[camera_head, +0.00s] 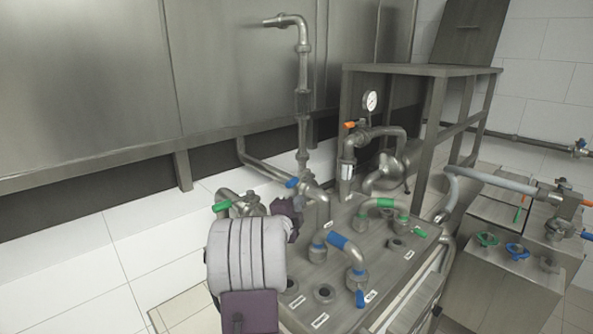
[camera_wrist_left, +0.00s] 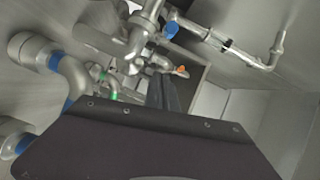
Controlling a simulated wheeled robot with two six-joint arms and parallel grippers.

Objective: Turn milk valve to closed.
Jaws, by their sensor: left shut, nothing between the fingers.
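My left gripper (camera_head: 292,207) is over the back left of the steel filler table, beside the pipework; its fingers (camera_wrist_left: 166,97) are shut and empty in the wrist view. Close to it, a valve with a blue handle (camera_head: 292,183) sits on a pipe just behind; a blue handle (camera_wrist_left: 171,29) also shows in the wrist view, apart from the fingers. A valve with a green handle (camera_head: 222,206) is left of the gripper, partly behind my arm. An orange handle (camera_head: 350,124) is on a pipe farther back. I cannot tell which valve is the milk one. My right gripper is not in view.
The table top (camera_head: 365,240) carries a blue-banded pipe bend (camera_head: 346,245), a green-banded bend (camera_head: 379,203) and open ports. A pressure gauge (camera_head: 370,100) stands behind. A steel frame (camera_head: 425,70) rises at the right. A tall bare pipe (camera_head: 303,90) stands behind the gripper.

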